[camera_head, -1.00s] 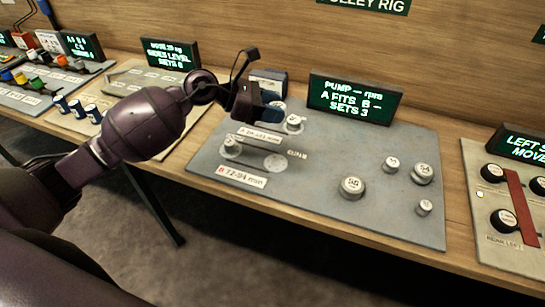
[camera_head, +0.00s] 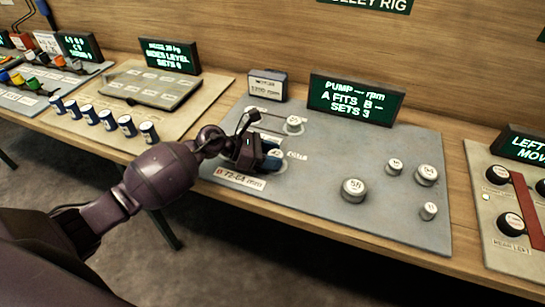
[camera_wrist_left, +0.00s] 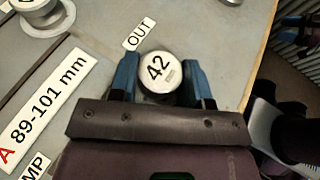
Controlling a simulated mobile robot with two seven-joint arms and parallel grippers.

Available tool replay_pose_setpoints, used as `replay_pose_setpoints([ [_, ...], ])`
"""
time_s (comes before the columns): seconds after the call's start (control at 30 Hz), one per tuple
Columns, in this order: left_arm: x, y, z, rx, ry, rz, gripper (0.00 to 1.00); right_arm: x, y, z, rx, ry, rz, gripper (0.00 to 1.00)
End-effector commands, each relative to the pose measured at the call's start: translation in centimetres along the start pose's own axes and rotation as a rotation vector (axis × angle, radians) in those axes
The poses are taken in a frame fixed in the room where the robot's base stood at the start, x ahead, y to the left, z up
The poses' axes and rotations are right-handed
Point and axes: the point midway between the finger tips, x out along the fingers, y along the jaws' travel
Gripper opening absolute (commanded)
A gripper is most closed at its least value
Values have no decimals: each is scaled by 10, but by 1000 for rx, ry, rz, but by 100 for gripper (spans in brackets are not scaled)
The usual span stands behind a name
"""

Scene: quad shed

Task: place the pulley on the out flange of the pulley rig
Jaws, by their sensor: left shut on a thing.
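My left gripper (camera_head: 262,155) is over the near left part of the grey pulley rig board (camera_head: 330,165). In the left wrist view its two blue fingers (camera_wrist_left: 158,82) are shut on a round pulley marked 42 (camera_wrist_left: 157,70), one finger on each side. The OUT label (camera_wrist_left: 139,34) lies just beyond the pulley; it also shows right of the gripper in the head view (camera_head: 297,155). The out flange is hidden under the pulley and fingers, so I cannot tell whether the pulley touches it. My right gripper is not in view.
Another pulley (camera_head: 293,124) stands on the rig farther back. Several loose pulleys, including a large one (camera_head: 354,190), stand on the board's right part. A pump display (camera_head: 355,100) and a small box (camera_head: 267,85) stand behind.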

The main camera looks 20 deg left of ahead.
Motion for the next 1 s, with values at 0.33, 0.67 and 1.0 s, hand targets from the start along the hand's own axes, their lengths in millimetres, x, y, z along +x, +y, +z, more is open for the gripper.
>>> replay_pose_setpoints([
  [0.33, 2, 0, -5, 1, -1, 0, 19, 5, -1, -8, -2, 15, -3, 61],
  [0.67, 4, 0, -8, 1, 0, 0, 67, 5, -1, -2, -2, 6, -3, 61],
  [1.0, 3, 0, -6, 1, -1, 0, 69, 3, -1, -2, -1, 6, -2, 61],
])
